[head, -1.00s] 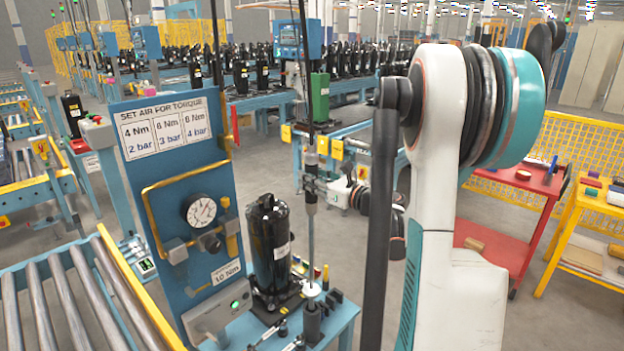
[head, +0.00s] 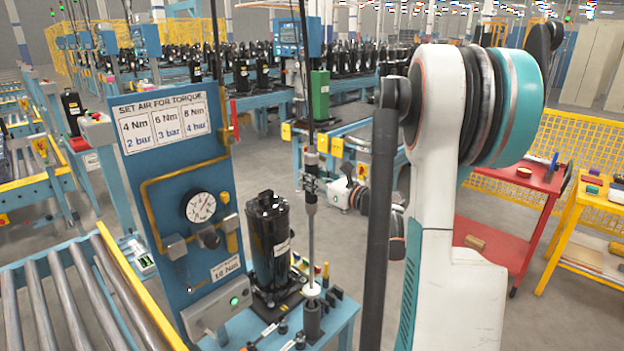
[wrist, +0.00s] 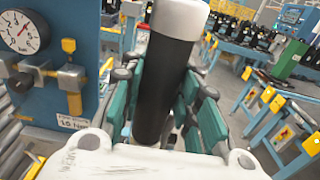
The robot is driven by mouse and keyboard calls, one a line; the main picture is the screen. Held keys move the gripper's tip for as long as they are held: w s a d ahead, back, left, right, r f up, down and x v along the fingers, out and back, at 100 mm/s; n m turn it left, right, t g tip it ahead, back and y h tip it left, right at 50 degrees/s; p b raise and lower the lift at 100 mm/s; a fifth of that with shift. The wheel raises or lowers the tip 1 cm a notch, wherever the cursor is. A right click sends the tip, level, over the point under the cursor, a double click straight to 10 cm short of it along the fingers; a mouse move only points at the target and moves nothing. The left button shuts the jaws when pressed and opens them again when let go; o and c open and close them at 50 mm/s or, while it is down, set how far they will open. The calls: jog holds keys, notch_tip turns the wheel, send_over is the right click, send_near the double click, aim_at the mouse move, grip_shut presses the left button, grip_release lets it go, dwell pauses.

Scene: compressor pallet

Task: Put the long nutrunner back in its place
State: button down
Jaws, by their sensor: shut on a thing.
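The long nutrunner (head: 311,225) is upright, with a thin grey shaft below a dark body and a cable above. My gripper (head: 312,184) is shut around its upper body. The wrist view shows the black body with its pale grey collar (wrist: 170,20) between the teal fingers of my gripper (wrist: 158,105). The shaft's lower end meets a white disc (head: 312,291) directly above a black holder (head: 312,319) on the blue bench. I cannot tell whether the tip is inside the holder.
A black compressor (head: 269,245) stands close left of the shaft. A blue torque panel (head: 165,185) with a gauge (head: 201,207) is further left. Small tools (head: 266,333) lie on the bench. A roller conveyor (head: 60,295) is at lower left, a red cart (head: 505,210) at right.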

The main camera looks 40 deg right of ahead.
aim_at(316, 200)
jog(key=shift+f+b, duration=2.75)
jog(key=shift+f, duration=0.55)
dwell(1.1)
jog(key=c, duration=1.1)
grip_release()
jog(key=shift+s, duration=0.1)
jog(key=s, duration=0.8)
jog(key=s+d, duration=0.1)
jog(key=s, duration=0.2)
jog(key=shift+s, duration=0.4)
